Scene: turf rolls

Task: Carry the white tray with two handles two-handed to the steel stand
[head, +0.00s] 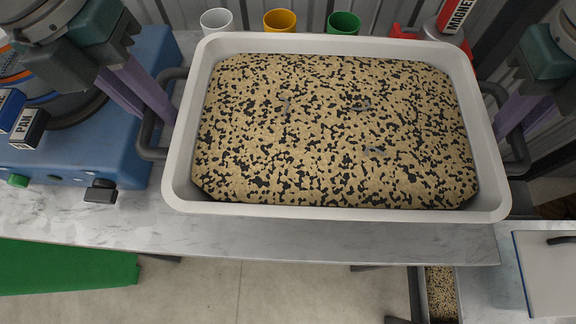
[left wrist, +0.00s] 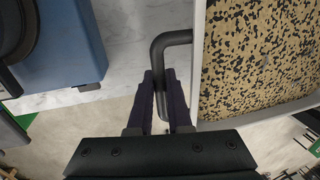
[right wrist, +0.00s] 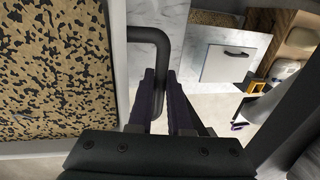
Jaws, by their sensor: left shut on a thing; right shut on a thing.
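The white tray (head: 340,213) fills the middle of the head view, full of tan and black speckled granules (head: 335,130). It looks level, over the marble-look worktop; whether it touches the top I cannot tell. A dark bar handle stands out from each short side. My left gripper (head: 166,115) is shut on the left handle (head: 147,135), also seen in the left wrist view (left wrist: 168,45). My right gripper (head: 506,128) is shut on the right handle (head: 520,150), also seen in the right wrist view (right wrist: 150,35). I cannot make out the steel stand.
A blue machine (head: 75,150) stands close left of the tray. White (head: 216,20), orange (head: 279,20) and green (head: 343,22) cups stand behind it, with a red magnet-labelled item (head: 455,18) at back right. The worktop's front strip (head: 300,240) is clear.

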